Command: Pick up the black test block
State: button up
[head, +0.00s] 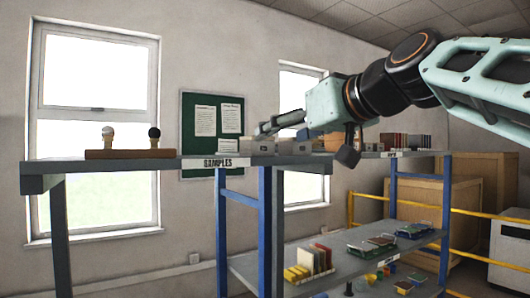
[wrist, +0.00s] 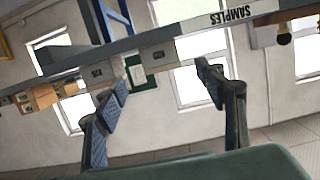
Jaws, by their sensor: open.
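I cannot single out the black test block with certainty. In the head view a small black rounded piece (head: 154,133) on a pale base stands on a wooden stand (head: 130,154) at the left of the upper shelf. A pale-topped piece (head: 108,131) stands beside it. A small dark object (head: 349,290) also shows on the lower shelf, too small to identify. My gripper (head: 266,128) reaches in from the right over the grey boxes behind the SAMPLES label. In the wrist view my gripper (wrist: 161,78) is open, its fingers wide apart with nothing between them.
Small grey boxes (head: 239,144) line the upper shelf (head: 200,163) beneath my gripper. The lower shelf (head: 290,268) holds upright coloured tiles (head: 313,262) and green trays (head: 365,248). Wooden crates (head: 425,205) and a yellow rail (head: 475,212) stand at right.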

aim_at(257, 146)
jog(key=p+x, duration=0.1)
jog(key=x, duration=0.2)
jog(key=r+x, duration=0.1)
jog(key=x, duration=0.2)
jog(key=shift+w+a+r+p, duration=0.15)
jog(key=shift+a+p, duration=0.15)
jog(key=shift+p, duration=0.05)
jog(key=p+x, duration=0.1)
jog(key=x, duration=0.3)
jog(key=shift+w+a, duration=0.15)
jog(key=shift+w, duration=0.2)
jog(key=shift+r, duration=0.1)
jog(key=c, duration=1.6)
jog(key=shift+r, duration=0.1)
